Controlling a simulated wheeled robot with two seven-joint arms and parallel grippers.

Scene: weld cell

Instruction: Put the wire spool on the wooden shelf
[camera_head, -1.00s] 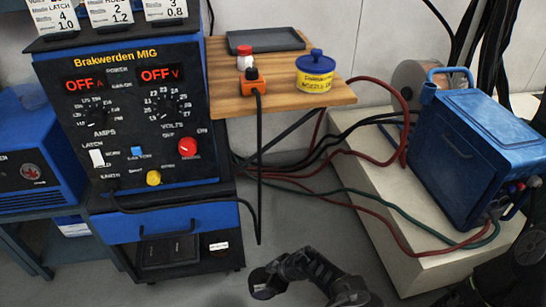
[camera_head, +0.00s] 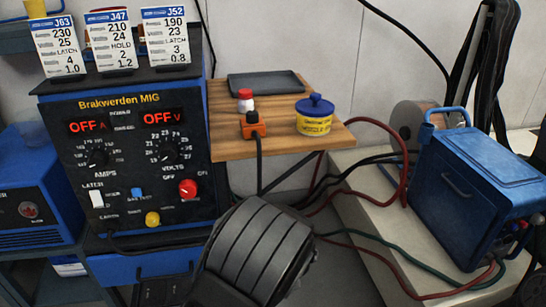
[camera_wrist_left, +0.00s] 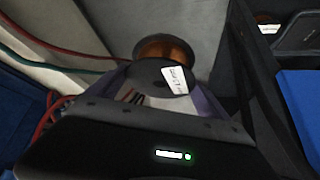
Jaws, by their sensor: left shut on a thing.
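The wooden shelf (camera_head: 228,147) juts out to the right of the welding machine in the head view. In the left wrist view my left gripper (camera_wrist_left: 160,88) is shut on the wire spool (camera_wrist_left: 166,48). The spool shows copper-coloured wire and a dark flange with a white label. In the head view a large grey ribbed part of my arm fills the lower middle, below the shelf. The left fingertips and the held spool cannot be made out there. My right gripper is not in view.
The shelf holds a dark tray (camera_head: 266,84), a red-and-white bottle (camera_head: 245,100), an orange plug (camera_head: 253,126) with a hanging cable and a yellow-blue tub (camera_head: 314,116). Bare wood shows at its front and right. The welding machine (camera_head: 128,150) stands left; a blue case (camera_head: 470,190) stands right.

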